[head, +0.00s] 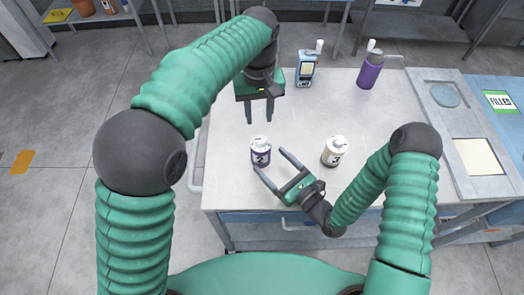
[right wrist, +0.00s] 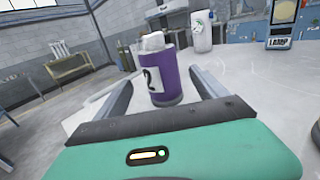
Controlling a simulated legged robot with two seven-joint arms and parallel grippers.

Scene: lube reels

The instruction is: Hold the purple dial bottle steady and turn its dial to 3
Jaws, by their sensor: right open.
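The purple dial bottle (head: 261,157) stands upright on the grey table, with a white dial top and a white label. In the right wrist view the bottle (right wrist: 167,76) shows a 2 on its label. My right gripper (head: 271,162) is open, its fingers pointing at the bottle. In the right wrist view the bottle stands between the two spread fingers, with gaps on both sides. My left gripper (head: 260,120) is open and empty, pointing down beyond the bottle toward the back of the table.
A white bottle (head: 335,153) stands to the right on the table. A blue device (head: 305,70) and a purple pump bottle (head: 369,74) stand at the back. A grey panel (head: 433,92) lies at the right. The table middle is clear.

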